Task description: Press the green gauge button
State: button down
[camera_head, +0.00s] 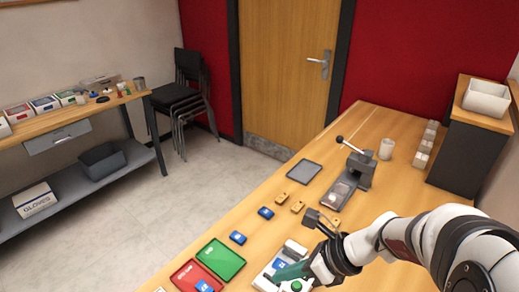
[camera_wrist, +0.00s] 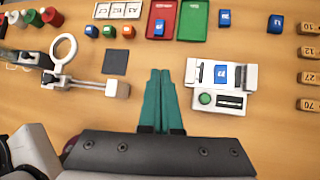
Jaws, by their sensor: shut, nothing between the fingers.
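The gauge (camera_wrist: 240,76) is a white device with a blue marked block (camera_wrist: 220,75) in it, in the wrist view right of centre. Its round green button (camera_wrist: 205,99) is at the front left, beside a dark display (camera_wrist: 231,101). My gripper (camera_wrist: 160,72) has teal fingers held together, empty, to the left of the gauge and button in that view.
Red (camera_wrist: 187,10) and green (camera_wrist: 194,30) trays lie beyond the gauge. Blue blocks (camera_wrist: 274,24) and wooden numbered blocks (camera_wrist: 306,52) lie to the right. A magnifier ring (camera_wrist: 63,48) and a dark square pad (camera_wrist: 115,62) are at left. A lever press (camera_head: 350,170) stands further along the table.

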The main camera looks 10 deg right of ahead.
aim_at(297, 285)
jog(key=w+d+f+m+t, duration=0.2)
jog(key=w+d+f+m, duration=0.1)
jog(key=d+m, duration=0.3)
jog(key=shift+w+f+m, duration=0.2)
jog(key=shift+w+m, duration=0.7)
jog(key=shift+m, duration=0.1)
jog(key=shift+f, duration=4.4)
jog(key=shift+f, duration=0.4)
